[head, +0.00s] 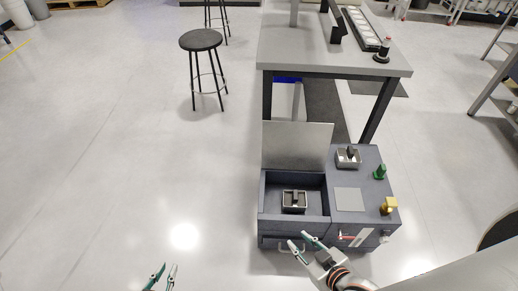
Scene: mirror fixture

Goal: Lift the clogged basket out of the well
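A small metal basket (294,207) with a dark bar or handle across it sits inside the open, dark well (268,191) on the left of a grey cabinet. Whether it is clogged is too small to tell. A second, similar metal basket (348,163) stands on the cabinet top at the back right. My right gripper (299,240) is open and empty, in front of the cabinet's front edge near the well. My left gripper (165,269) is open and empty, low over the floor area to the left, well apart from the cabinet.
An upright grey panel (297,146) stands behind the well. On the cabinet's right top are a pale square plate (348,200), a green object (380,172) and a yellow object (388,206). A workbench (330,62) stands behind; the floor at left is clear up to a stool (201,40).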

